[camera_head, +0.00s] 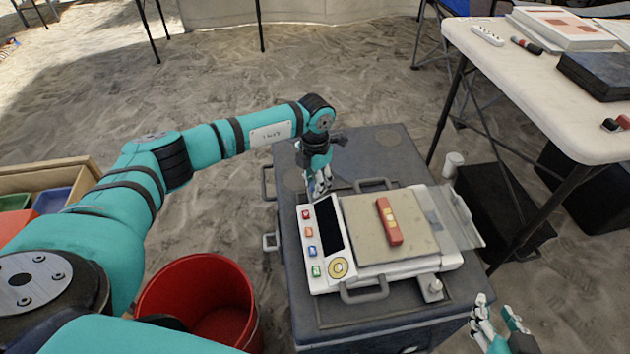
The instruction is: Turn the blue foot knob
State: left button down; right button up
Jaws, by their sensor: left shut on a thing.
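A white scale-like device (400,265) sits on a dark grey case. It has a dark screen (328,228), several coloured buttons and a yellow ring dial (339,268) on its left panel. My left gripper (320,186) reaches down at the device's back left corner, its fingers shut on a small foot knob there. The fingers hide the knob, so its blue colour does not show. My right gripper (500,322) is open and empty at the lower right, apart from the device.
The dark case (385,145) has free room behind the device. A red bucket (160,290) and a white table (490,60) flank it.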

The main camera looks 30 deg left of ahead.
pick_arm(q)
jog(key=shift+m, duration=0.4)
jog(key=c, duration=1)
grip_release()
